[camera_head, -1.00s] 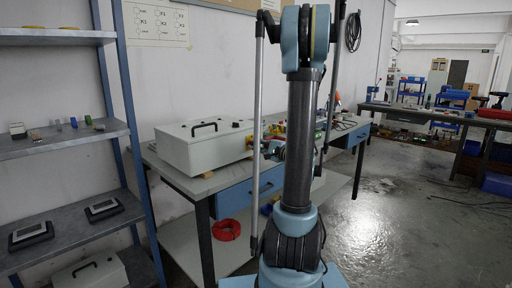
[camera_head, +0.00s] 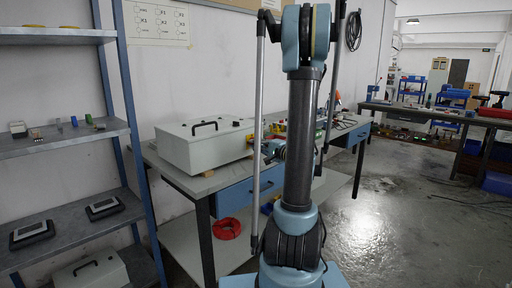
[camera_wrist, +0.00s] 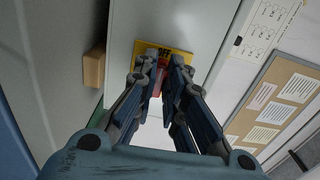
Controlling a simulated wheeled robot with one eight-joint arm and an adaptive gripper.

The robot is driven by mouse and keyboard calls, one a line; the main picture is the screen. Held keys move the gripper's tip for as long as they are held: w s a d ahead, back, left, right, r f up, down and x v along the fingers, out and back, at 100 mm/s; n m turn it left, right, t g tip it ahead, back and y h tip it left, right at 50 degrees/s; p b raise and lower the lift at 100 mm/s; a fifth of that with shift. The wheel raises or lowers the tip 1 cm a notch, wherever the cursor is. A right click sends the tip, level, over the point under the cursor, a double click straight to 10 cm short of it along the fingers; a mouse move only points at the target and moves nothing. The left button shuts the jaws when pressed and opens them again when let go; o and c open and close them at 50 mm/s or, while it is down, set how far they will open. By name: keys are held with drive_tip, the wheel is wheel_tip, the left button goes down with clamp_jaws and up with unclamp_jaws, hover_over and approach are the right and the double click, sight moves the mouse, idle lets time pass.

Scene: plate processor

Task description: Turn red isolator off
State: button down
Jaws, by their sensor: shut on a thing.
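The red isolator handle (camera_wrist: 157,82) sits in front of a yellow plate (camera_wrist: 186,56) on the pale grey box, in the wrist view. The word "OFF" shows at the plate's upper edge. My gripper (camera_wrist: 160,68) has a finger on each side of the red handle and is shut on it. The fingers hide much of the handle, so its exact angle is unclear. In the head view, the grey box (camera_head: 205,150) stands on the workbench, and my wrist is by its right end, partly behind my arm.
A wooden block (camera_wrist: 94,67) is beside the box in the wrist view. The workbench (camera_head: 205,183) has cluttered items to the right of the box. A shelf rack (camera_head: 75,135) stands at the left. Open floor (camera_head: 400,220) lies to the right.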

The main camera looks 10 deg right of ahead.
drive_tip(key=shift+s+a+f, duration=0.15)
drive_tip(key=c, duration=1.7)
unclamp_jaws()
drive_tip(key=shift+o, duration=0.2)
drive_tip(key=shift+d, duration=0.2)
drive_tip(key=v, duration=1.1)
drive_tip(key=shift+s+d, duration=0.15)
drive_tip(key=shift+s, duration=0.1)
